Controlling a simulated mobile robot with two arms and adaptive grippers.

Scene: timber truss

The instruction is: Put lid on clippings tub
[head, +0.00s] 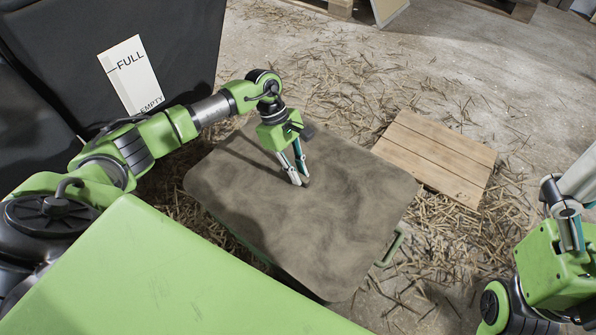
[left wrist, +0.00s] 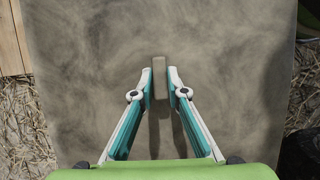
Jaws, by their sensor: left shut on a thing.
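The lid (head: 340,215) is a broad grey-brown panel with rounded corners, and it also fills most of the left wrist view (left wrist: 90,100). It lies over the clippings tub, whose green handle (head: 391,249) shows at its right edge. The rest of the tub is mostly hidden, so I cannot tell whether the lid rests on the rim or hangs just above. My left gripper (head: 301,180) is shut on the lid's small block-like grip (left wrist: 159,76), with one finger on each side. My right gripper (head: 570,232) is at the right edge, partly seen, away from the lid.
A wooden slatted board (head: 437,157) lies on the straw-strewn floor right of the lid. A dark bin with a FULL/EMPTY label (head: 132,75) stands at the upper left. Pallet pieces (head: 340,7) lie at the back. Bare floor shows at the upper right.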

